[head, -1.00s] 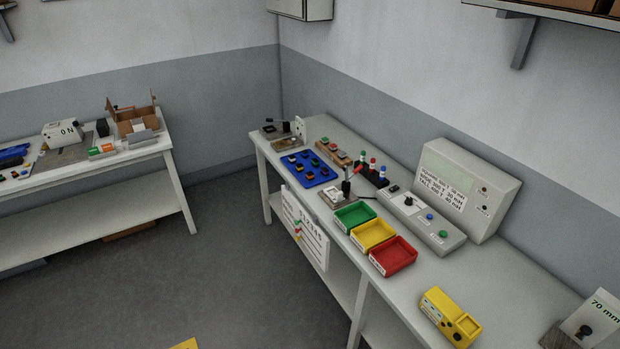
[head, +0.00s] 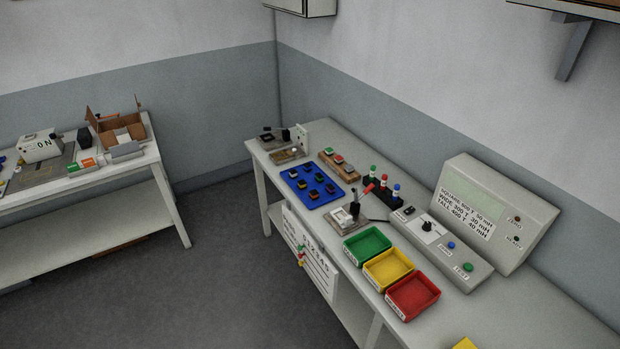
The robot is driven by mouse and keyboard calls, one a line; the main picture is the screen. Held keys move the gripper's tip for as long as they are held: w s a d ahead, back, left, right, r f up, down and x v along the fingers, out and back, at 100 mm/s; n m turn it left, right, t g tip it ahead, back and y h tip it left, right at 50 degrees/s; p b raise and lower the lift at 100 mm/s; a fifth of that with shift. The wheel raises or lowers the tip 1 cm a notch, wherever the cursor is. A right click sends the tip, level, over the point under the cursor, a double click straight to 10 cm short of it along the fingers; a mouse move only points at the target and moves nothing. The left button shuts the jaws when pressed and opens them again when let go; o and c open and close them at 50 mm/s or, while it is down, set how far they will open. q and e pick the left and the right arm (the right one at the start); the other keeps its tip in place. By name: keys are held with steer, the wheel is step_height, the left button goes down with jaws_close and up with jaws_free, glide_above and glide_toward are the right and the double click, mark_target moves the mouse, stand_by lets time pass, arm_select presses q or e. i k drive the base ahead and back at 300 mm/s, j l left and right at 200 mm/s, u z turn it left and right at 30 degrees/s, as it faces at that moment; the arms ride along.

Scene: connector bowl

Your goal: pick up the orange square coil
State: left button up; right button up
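A blue tray (head: 311,203) lies toward the far end of the right bench. Several small dark coils with coloured tops stand apart on it, some looking orange, red or green. They are too small to tell which one is the orange square coil. Neither of my grippers is in view.
Green (head: 367,245), yellow (head: 388,268) and red (head: 413,296) bins line the bench's front edge. A grey tester (head: 483,212) stands behind them, with a control panel (head: 440,250) before it. Open grey floor (head: 200,280) lies left of the bench.

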mark_target(313, 194)
steer(key=i+j+z, duration=0.1)
steer(key=i, duration=0.35)
steer(key=i+j+z, duration=0.1)
steer(key=i+j, duration=0.15)
steer(key=i, duration=0.2)
steer(key=i+j+z, duration=0.15)
steer(key=i, duration=0.3)
steer(key=i+j+z, duration=0.1)
steer(key=i+j, duration=0.25)
steer(key=i, duration=0.1)
